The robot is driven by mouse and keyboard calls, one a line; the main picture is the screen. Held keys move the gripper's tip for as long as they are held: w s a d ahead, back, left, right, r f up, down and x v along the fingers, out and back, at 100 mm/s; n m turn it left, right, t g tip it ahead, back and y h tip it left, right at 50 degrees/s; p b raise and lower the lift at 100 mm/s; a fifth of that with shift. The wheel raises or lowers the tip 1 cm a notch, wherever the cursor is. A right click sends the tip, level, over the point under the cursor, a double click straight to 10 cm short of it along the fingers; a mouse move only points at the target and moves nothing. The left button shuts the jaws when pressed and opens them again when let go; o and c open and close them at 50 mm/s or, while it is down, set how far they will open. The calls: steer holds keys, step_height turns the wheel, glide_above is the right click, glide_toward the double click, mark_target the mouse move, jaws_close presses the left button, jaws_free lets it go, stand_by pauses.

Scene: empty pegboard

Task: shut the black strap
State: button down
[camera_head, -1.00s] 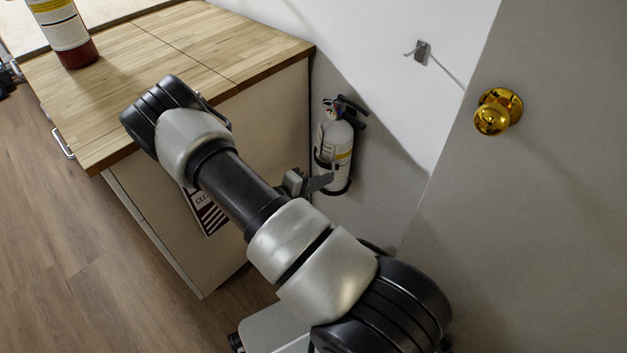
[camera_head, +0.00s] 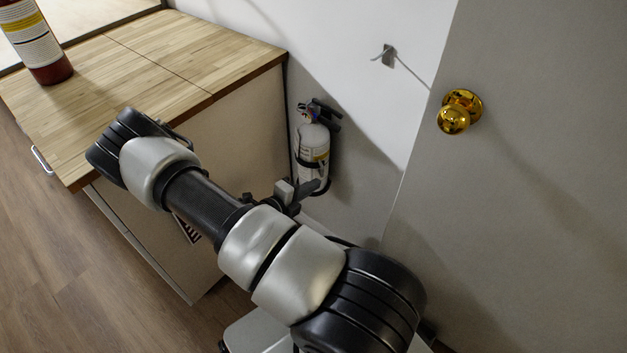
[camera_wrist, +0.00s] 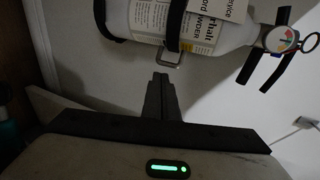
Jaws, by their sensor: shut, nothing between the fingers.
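A black strap (camera_wrist: 175,24) runs around the white fire extinguisher (camera_wrist: 210,18) in the wrist view, with a metal buckle loop (camera_wrist: 170,58) at its lower end. Whether the strap is fastened cannot be told. My gripper (camera_wrist: 160,78) is shut and empty, its fingertips just below the buckle and seemingly apart from it. In the head view the extinguisher (camera_head: 313,146) is on the wall behind the counter's end, and my gripper (camera_head: 308,188) is by its lower part. My forearm hides part of the cabinet there.
A wooden-topped counter (camera_head: 170,60) stands on the left with a red-and-white bottle (camera_head: 35,45) on it. A grey door with a brass knob (camera_head: 459,111) is on the right. The gap between counter and door is narrow.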

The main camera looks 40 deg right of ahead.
steer(key=s+p+v, duration=0.2)
steer(key=v, duration=0.9)
steer(key=s+a+r+n+t+y, duration=0.1)
steer(key=s+a+r+n+y, duration=0.35)
steer(key=r+n, duration=0.75)
steer(key=s+a+r+n+y, duration=0.3)
steer(key=a+r+n+y, duration=0.15)
steer(key=r+n, duration=0.75)
steer(key=s+a+r+n+t+y, duration=0.1)
steer(key=s+a+r+n+y, duration=0.35)
steer(key=r+n, duration=0.75)
step_height(320, 180, up, 23)
steer(key=m+p, duration=0.2)
steer(key=p, duration=1.8)
steer(key=shift+m, duration=0.4)
